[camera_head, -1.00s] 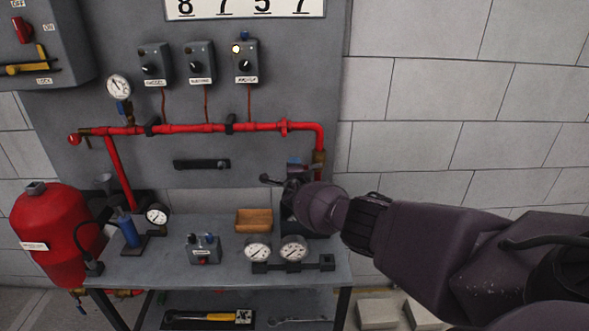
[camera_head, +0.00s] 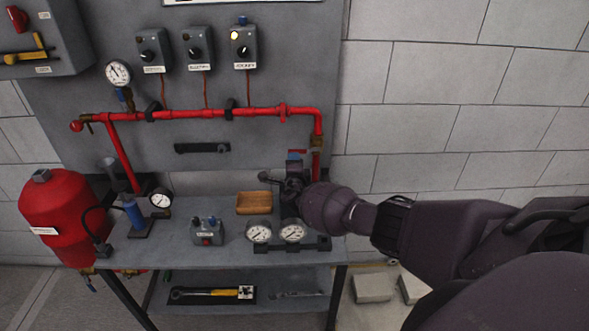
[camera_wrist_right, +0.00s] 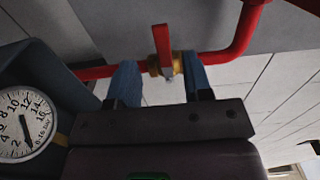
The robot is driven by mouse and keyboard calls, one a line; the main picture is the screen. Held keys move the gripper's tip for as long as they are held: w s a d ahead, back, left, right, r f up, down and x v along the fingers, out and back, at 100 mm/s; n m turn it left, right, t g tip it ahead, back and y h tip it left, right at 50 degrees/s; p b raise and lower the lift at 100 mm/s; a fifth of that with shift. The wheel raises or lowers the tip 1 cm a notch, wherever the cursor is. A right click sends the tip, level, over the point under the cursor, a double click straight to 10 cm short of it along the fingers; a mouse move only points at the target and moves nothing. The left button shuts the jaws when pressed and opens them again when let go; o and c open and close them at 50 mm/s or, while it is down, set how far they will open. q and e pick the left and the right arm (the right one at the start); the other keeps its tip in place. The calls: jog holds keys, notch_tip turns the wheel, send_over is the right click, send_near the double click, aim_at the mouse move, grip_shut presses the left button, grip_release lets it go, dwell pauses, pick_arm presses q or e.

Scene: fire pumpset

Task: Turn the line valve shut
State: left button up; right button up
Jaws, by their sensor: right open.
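The line valve has a brass body (camera_head: 317,144) on the red pipe's right-hand downward leg; the body also shows in the right wrist view (camera_wrist_right: 178,63). Its red lever (camera_wrist_right: 162,43) sticks out across the pipe's direction in the wrist view. My right gripper (camera_head: 296,158) is just left of and in front of the valve. Its two blue fingertips (camera_wrist_right: 161,80) are apart, one on each side of the brass body in the picture, with nothing held between them. Whether a finger touches the valve cannot be told. My left gripper is not seen.
The bench (camera_head: 170,245) below carries two dial gauges (camera_head: 275,232), a wooden tray (camera_head: 254,203) and a small control box (camera_head: 207,232). A red tank (camera_head: 60,215) stands at left. Bare block wall (camera_head: 450,110) lies right of the panel.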

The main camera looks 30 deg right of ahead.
jog(key=shift+v, duration=2)
jog(key=shift+s, duration=0.1)
